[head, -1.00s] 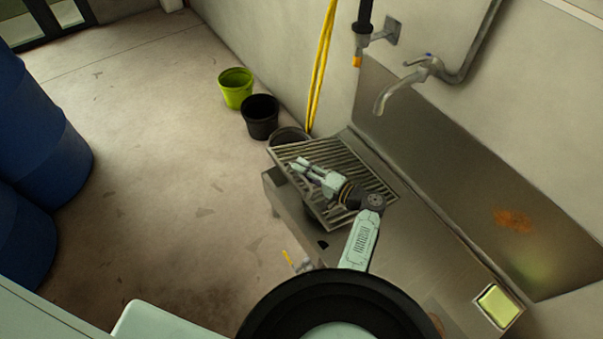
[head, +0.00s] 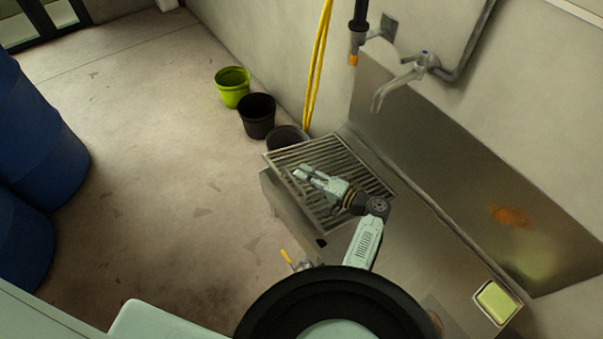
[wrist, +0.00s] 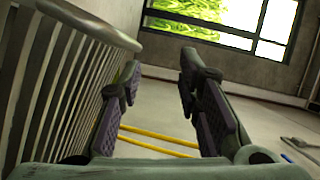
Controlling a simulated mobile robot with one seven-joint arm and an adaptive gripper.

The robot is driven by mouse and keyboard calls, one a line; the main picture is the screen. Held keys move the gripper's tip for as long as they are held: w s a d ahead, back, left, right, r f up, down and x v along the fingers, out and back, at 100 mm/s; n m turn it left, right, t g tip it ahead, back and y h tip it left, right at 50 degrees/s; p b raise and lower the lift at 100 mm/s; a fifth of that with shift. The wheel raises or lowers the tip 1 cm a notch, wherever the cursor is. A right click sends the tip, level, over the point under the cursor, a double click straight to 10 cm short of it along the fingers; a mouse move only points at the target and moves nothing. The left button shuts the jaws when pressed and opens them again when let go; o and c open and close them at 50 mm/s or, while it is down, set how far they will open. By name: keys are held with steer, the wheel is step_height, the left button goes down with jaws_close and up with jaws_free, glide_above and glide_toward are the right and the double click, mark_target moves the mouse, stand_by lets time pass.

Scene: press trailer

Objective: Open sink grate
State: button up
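The sink grate (head: 350,165) is a metal frame with parallel bars at the far left end of the steel sink unit. In the head view its left edge appears raised above the sink rim; I cannot tell the exact tilt. In the wrist view the grate (wrist: 60,85) fills the left side, its rounded rim curving down close to the left finger. My gripper (head: 303,173) shows in front of the grate's bars. In the wrist view my gripper (wrist: 158,95) has its fingers spread, with nothing held between them. Whether a finger touches the grate is unclear.
A faucet (head: 400,80) and a yellow hose (head: 318,70) are by the wall. Green (head: 232,88) and black buckets (head: 257,117) stand on the floor beyond the sink. A sponge (head: 496,302) lies at the right. Blue barrels (head: 40,140) stand left; the floor between is clear.

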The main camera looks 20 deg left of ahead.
steer(key=v, duration=0.9)
steer(key=shift+d, duration=0.3)
stand_by(0.4)
steer(key=shift+s+r, duration=0.1)
stand_by(0.5)
